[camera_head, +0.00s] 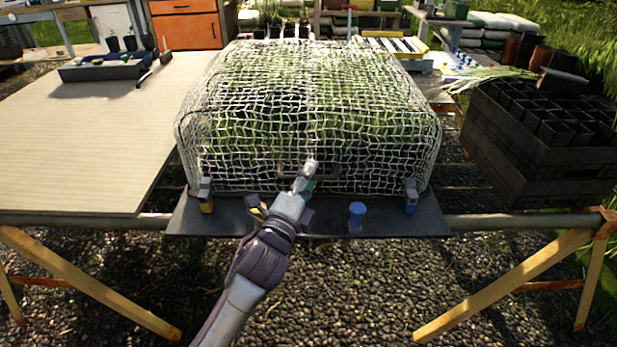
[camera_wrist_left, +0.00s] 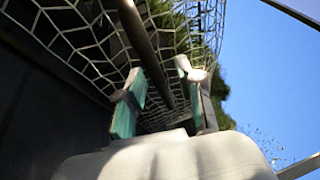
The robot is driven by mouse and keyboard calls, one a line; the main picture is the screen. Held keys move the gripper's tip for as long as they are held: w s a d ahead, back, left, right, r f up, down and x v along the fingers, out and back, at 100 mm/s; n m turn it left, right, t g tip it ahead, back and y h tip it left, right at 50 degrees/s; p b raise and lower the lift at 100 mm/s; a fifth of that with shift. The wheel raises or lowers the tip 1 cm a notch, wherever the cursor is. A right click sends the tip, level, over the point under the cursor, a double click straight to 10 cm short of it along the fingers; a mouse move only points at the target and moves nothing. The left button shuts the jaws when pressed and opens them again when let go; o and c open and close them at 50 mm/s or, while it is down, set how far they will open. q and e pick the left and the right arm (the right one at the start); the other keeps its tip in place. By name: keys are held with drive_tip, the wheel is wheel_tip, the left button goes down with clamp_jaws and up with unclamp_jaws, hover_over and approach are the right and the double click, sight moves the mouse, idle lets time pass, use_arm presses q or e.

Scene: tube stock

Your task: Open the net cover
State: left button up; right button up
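The net cover (camera_head: 310,110) is a white mesh dome, closed down over green plants on a dark base board in the head view. A bar handle (camera_head: 331,170) sits low on its front side. My left gripper (camera_head: 308,172) reaches the handle from the front. In the left wrist view the handle bar (camera_wrist_left: 147,45) runs between the two teal-padded fingers of my left gripper (camera_wrist_left: 163,100). The fingers are open, with a gap visible on each side of the bar. A latch-like piece stands at each front corner, left (camera_head: 206,195) and right (camera_head: 411,195). My right gripper is not seen.
Black crates with pots (camera_head: 540,150) stand right. A dark tray (camera_head: 100,72) is at the back left.

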use_arm(q)
clamp_jaws()
drive_tip(key=shift+r, duration=0.1)
idle(0.4)
